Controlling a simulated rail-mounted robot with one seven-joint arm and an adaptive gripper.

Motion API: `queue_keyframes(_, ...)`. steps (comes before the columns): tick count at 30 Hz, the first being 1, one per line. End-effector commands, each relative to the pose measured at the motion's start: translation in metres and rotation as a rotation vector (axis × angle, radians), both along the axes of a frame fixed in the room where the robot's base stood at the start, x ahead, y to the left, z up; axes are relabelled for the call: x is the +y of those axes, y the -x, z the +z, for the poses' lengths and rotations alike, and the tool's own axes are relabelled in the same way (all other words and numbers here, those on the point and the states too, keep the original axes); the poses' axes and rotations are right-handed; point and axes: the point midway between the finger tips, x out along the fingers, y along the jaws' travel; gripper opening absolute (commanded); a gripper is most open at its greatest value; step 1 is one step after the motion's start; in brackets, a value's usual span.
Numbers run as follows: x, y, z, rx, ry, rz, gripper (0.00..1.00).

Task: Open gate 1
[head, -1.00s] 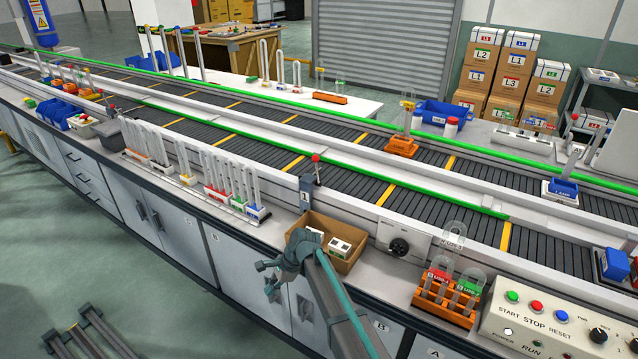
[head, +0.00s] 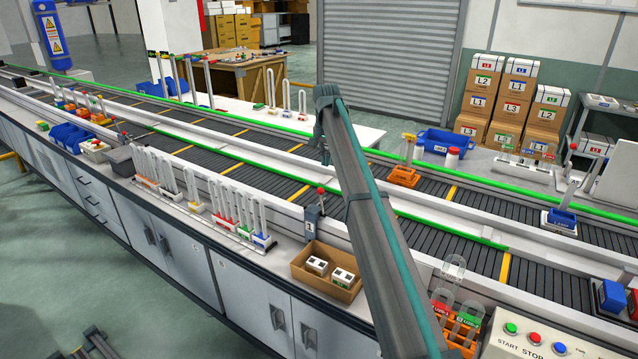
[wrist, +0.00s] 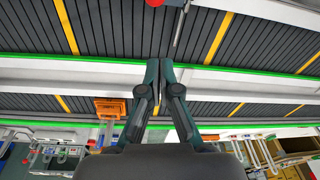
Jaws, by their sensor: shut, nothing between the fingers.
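The gate 1 post (head: 313,220) is a small grey block marked "1" on the near edge of the conveyor. A red knob (head: 320,191) stands on top of it. In the wrist view the red knob (wrist: 154,3) is cut off at the top edge, with a thin grey rod (wrist: 184,22) beside it over the belt. My gripper (head: 326,160) points down above the conveyor, beyond the knob and apart from it. In the wrist view its fingertips (wrist: 160,63) are together with nothing between them. My own arm hides part of the conveyor.
A cardboard box (head: 327,275) with white items sits just right of the post. A rack of tubes (head: 232,205) stands to its left. An orange carrier (head: 403,176) sits on the far lane. A green rail (head: 250,158) runs along the conveyor.

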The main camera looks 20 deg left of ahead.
Motion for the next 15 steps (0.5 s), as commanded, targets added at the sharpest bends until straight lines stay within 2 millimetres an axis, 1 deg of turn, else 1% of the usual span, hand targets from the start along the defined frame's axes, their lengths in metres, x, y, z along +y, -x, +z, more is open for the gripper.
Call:
queue_keyframes(1,-0.0015,-0.0041,0.0046,-0.005,0.006,0.005,0.00)
queue_keyframes(3,-0.0033,-0.0054,0.0066,-0.009,0.010,0.010,0.00)
queue_keyframes(12,-0.0034,-0.0050,0.0055,-0.008,0.009,0.009,0.00)
queue_keyframes(15,-0.0034,-0.0052,0.0023,-0.007,0.009,0.009,0.00)
